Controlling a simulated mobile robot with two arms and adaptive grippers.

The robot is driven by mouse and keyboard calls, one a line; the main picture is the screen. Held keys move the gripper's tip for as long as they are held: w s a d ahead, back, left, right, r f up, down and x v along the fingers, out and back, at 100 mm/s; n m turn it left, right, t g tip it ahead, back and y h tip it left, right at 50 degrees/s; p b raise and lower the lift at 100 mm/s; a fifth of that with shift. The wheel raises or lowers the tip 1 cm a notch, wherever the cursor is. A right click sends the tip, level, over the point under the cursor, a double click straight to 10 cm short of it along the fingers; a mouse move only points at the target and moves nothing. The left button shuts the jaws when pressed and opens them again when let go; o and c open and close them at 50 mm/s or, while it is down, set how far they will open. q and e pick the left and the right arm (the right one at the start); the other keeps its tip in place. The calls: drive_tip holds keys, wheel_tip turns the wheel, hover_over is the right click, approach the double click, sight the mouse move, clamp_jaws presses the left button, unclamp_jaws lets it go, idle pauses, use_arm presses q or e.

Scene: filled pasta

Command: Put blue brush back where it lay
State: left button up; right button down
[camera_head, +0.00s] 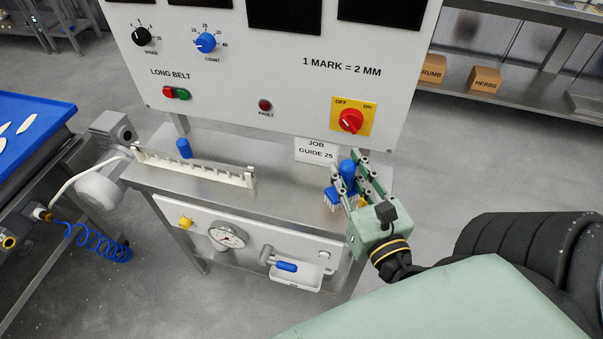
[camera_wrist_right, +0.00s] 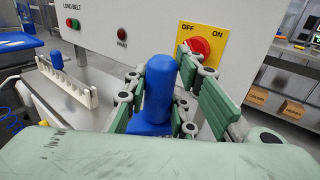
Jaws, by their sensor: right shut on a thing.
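The blue brush (camera_head: 347,170) is at the right end of the steel shelf below the white control panel. Its rounded handle points up, and its wider blue base shows between the fingers. My right gripper (camera_head: 357,178) is shut on it, one finger on each side. In the right wrist view the brush (camera_wrist_right: 157,92) stands upright between the green fingers of my right gripper (camera_wrist_right: 165,95). I cannot tell whether its underside touches the shelf. My left gripper is not in view.
A cream notched rail (camera_head: 195,168) lies along the shelf (camera_head: 275,195), with a blue peg-like thing (camera_head: 184,148) behind it. A "JOB GUIDE 25" card (camera_head: 316,151) stands at the back. The red switch (camera_head: 351,121) is close behind the gripper. Bare shelf lies between rail and brush.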

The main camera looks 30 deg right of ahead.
drive_tip(key=shift+w+a+f+b, duration=0.5)
drive_tip(key=shift+w+f+b, duration=0.15)
drive_tip(key=shift+w+f, duration=1.1)
drive_tip(key=shift+w+a+f+b, duration=0.5)
drive_tip(key=shift+w+f+b, duration=0.2)
drive_tip(key=shift+w+f, duration=1.05)
drive_tip(key=shift+w+a+f+b, duration=0.5)
drive_tip(key=shift+w+f+b, duration=0.15)
drive_tip(key=shift+w+f, duration=1.1)
drive_tip(key=shift+s+f, duration=0.1)
drive_tip(key=shift+f, duration=0.15)
drive_tip(key=c, duration=1.5)
unclamp_jaws()
